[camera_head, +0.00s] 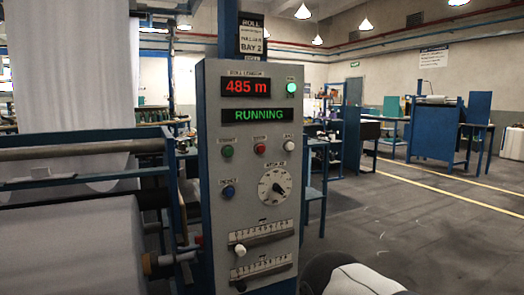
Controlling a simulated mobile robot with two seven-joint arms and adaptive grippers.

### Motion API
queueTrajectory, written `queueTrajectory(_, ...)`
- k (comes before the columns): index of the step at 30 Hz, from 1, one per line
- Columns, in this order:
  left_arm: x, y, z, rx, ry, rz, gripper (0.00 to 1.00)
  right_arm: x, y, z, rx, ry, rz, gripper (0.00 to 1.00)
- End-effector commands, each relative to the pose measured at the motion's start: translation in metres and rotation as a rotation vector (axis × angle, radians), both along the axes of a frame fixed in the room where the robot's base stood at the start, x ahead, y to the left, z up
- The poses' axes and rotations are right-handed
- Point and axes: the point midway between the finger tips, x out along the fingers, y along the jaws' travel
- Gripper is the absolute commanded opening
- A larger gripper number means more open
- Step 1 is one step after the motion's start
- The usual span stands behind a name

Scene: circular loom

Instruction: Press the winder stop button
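The grey winder control panel (212,215) stands upright in the middle of the head view. A red button (259,148) sits in its upper half, below the displays. A green button (227,152) is to its left and a white button (288,143) to its right. A blue button (228,191) is lower left. The small labels are too blurred to read surely. The red display (246,87) reads 485 m, and the green display (255,115) reads RUNNING. A green lamp (291,88) is lit. Neither gripper is in view.
A dial (275,187) and two slider scales (263,234) are lower on the panel. White fabric (75,80) and a large roll (70,250) in a blue frame stand left. Blue workbenches (435,130) are at the back right. The floor right of the panel is mostly clear.

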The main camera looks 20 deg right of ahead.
Motion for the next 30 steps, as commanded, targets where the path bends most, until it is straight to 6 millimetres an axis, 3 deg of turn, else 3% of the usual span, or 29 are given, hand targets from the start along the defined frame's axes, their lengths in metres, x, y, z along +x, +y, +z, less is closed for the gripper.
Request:
queueTrajectory(4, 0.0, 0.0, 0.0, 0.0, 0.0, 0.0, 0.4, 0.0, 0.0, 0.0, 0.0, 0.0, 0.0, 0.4)
queueTrajectory(9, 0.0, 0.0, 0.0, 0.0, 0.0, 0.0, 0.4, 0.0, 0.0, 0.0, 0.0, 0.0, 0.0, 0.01)
queueTrajectory(10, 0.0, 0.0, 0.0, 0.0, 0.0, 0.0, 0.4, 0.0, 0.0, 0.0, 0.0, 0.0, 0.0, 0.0)
queueTrajectory(30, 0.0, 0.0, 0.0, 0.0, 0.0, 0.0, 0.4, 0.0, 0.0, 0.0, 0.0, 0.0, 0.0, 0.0)
